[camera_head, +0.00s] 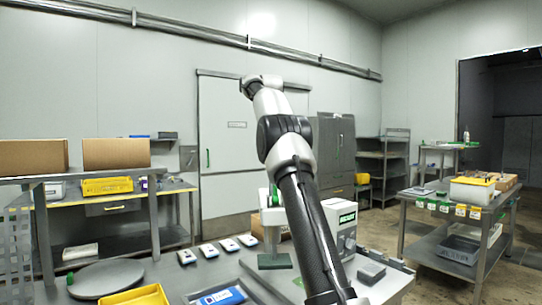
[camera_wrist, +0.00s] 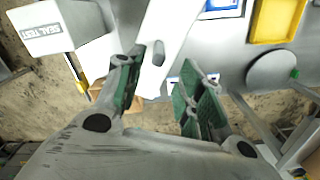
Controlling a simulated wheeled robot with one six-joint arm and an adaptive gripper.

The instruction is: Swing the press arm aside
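The seal tester (camera_head: 343,222), a white box with a green label, stands on the bench in the head view, partly behind my arm. It also shows at the upper left of the wrist view (camera_wrist: 100,20), labelled "SEAL TEST". The press arm (camera_wrist: 176,22) is a pale, smooth bar with a slot near its rounded end. In the wrist view it reaches down from the top into the gap between my fingers. My gripper (camera_wrist: 167,62) is open, its green-padded fingers on either side of the bar's end. I cannot tell whether either finger touches it. My arm hides most of this in the head view.
A dark green pad (camera_head: 274,261) lies on the bench by the tester. Several white pouches or devices (camera_head: 208,250), a round grey disc (camera_head: 106,277), a yellow tray (camera_head: 137,297) and a blue item (camera_head: 221,297) lie to the left. A grey block (camera_head: 371,272) sits at right.

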